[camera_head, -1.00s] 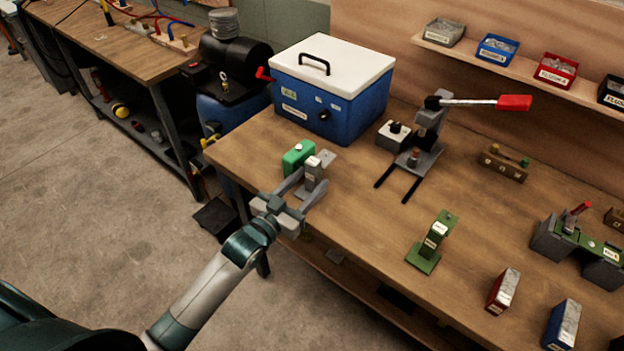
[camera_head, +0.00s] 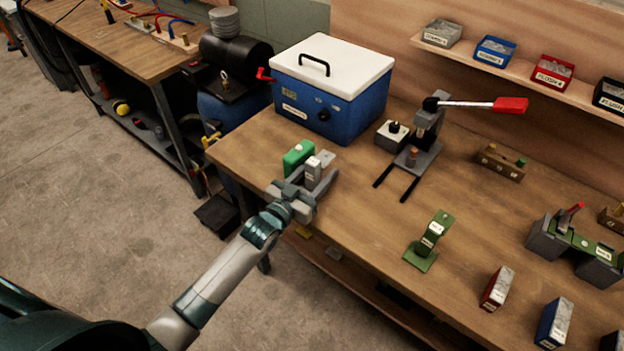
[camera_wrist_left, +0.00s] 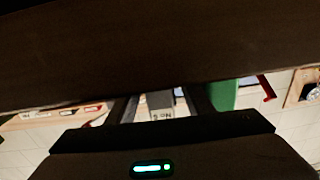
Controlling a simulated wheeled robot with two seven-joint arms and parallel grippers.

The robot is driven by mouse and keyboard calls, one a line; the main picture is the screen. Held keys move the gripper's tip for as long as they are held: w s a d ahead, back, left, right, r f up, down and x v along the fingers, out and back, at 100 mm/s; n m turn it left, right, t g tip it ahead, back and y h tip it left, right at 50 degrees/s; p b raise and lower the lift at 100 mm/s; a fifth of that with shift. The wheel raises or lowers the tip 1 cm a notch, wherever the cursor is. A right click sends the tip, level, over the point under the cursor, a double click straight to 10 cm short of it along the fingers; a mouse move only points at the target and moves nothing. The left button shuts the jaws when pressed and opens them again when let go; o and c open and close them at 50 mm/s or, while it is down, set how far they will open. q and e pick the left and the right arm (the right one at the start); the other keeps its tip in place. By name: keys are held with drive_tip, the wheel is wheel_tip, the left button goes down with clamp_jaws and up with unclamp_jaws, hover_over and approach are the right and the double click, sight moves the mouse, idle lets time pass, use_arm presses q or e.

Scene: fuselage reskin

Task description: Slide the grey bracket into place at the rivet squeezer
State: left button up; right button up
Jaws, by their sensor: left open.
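The grey bracket (camera_head: 314,170) stands upright near the left front edge of the bench, with a pale label on its face. My left gripper (camera_head: 311,179) is open, with its fingers on either side of the bracket; I cannot tell whether they touch it. In the left wrist view the labelled bracket (camera_wrist_left: 161,105) shows between the two dark fingers. The rivet squeezer (camera_head: 425,130) stands farther back and to the right, with a red-tipped lever and two dark rails pointing toward the front. My right gripper is not in view.
A green block (camera_head: 297,157) stands close beside the bracket, on its left. A blue box with a white lid (camera_head: 332,90) is behind. A green bracket (camera_head: 430,242) stands to the right. The wooden bench (camera_head: 355,210) is clear between the grey bracket and the rails.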

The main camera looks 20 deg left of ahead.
use_arm(q)
drive_tip(key=shift+w+d, duration=0.2)
drive_tip(key=shift+w, duration=0.25)
clamp_jaws()
drive_tip(key=shift+r, duration=0.15)
drive_tip(key=shift+r+b, duration=0.35)
drive_tip(key=shift+r, duration=0.45)
wheel_tip(320, 180, up, 2)
drive_tip(key=shift+r+b, duration=0.25)
drive_tip(key=shift+b, duration=0.2)
drive_tip(key=s+d+r+b, duration=0.2)
drive_tip(key=s+d+r, duration=0.3)
drive_tip(key=d, duration=0.5)
drive_tip(key=shift+s+d+r, duration=0.15)
drive_tip(key=shift+r, duration=0.75)
